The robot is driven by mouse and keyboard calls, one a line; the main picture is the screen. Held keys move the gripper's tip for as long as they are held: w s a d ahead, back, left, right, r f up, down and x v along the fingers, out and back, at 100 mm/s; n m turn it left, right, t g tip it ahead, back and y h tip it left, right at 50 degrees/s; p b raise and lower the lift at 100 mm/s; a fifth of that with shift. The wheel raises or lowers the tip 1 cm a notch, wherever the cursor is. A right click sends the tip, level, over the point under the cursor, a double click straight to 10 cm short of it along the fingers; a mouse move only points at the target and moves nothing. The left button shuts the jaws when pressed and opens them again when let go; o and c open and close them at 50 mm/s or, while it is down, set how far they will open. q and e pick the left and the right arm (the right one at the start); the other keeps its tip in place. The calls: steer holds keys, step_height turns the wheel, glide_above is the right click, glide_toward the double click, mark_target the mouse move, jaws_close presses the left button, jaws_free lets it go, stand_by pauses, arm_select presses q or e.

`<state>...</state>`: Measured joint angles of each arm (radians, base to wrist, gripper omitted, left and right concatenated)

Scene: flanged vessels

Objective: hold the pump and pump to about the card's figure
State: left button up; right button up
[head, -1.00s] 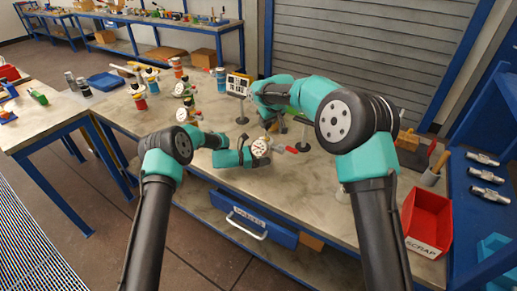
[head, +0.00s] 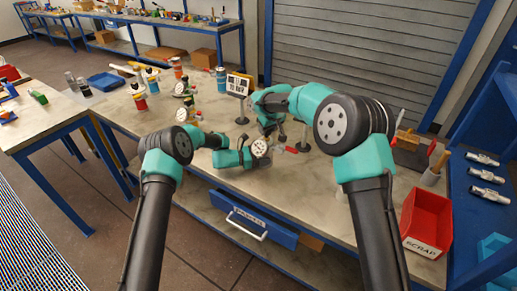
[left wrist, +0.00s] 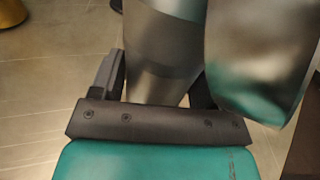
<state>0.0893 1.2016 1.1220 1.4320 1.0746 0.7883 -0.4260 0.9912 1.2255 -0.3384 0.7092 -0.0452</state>
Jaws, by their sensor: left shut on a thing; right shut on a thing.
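The pump shows in the head view as a round white gauge (head: 259,148) with a small red part (head: 291,149) to its right, above the middle of the bench. My left gripper (head: 249,157) is at the gauge's left and shut on the pump. In the left wrist view its fingers (left wrist: 160,92) stand either side of a grey metal cylinder (left wrist: 158,50). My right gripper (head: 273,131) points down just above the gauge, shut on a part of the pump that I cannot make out. The card (head: 238,85) stands behind; its print is too small to read surely.
Several flanged vessels with gauges (head: 182,89) stand at the bench's back left. A red scrap bin (head: 428,219) is at the right end. A blue drawer (head: 252,217) sits under the front edge. The bench top (head: 325,205) front right of the pump is clear.

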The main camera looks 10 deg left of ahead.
stand_by(0.8)
steer(key=shift+r, duration=0.65)
steer(key=shift+f, duration=0.1)
steer(key=shift+f, duration=0.6)
stand_by(2.4)
stand_by(0.4)
steer(key=o, duration=1)
